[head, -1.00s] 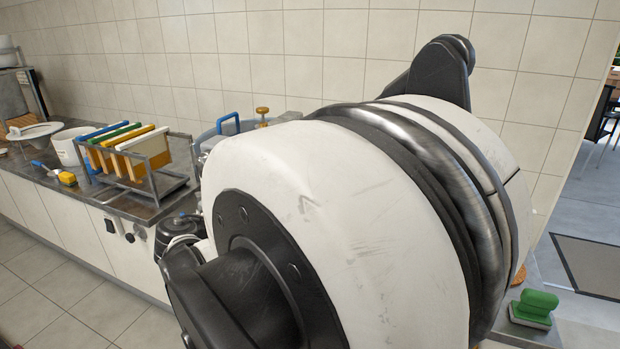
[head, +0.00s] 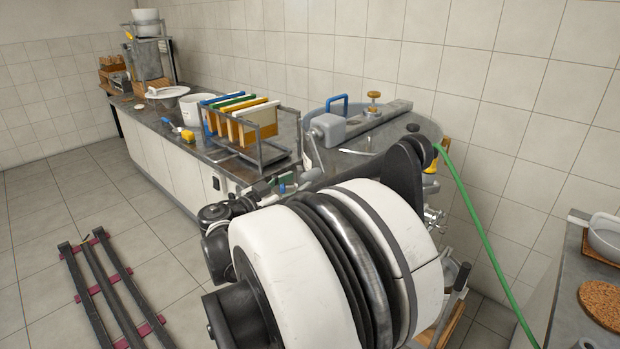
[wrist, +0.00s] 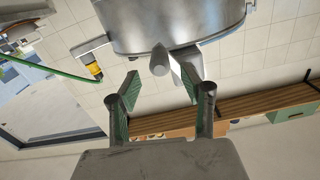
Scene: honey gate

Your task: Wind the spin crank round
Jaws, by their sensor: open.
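The metal extractor drum (head: 320,155) stands against the tiled wall, partly hidden behind my arm. On its top are a grey housing, a blue handle (head: 338,102) and an upright brass-coloured knob (head: 374,97). The knob looks like part of the spin crank, but I cannot tell for sure. In the wrist view the drum (wrist: 175,22) fills the upper middle, with a grey rounded stub (wrist: 159,62) sticking out. My gripper (wrist: 160,84) is open and empty, its green-padded fingers spread apart below the drum and stub. The knob does not show clearly in the wrist view.
A frame rack (head: 262,155) and white tub (head: 193,110) stand on the counter left of the drum. A green hose (head: 480,222) hangs at the right, near a yellow handle (head: 431,165). A counter with a cork mat (head: 606,304) is at right. Dark rails (head: 110,290) lie on the floor.

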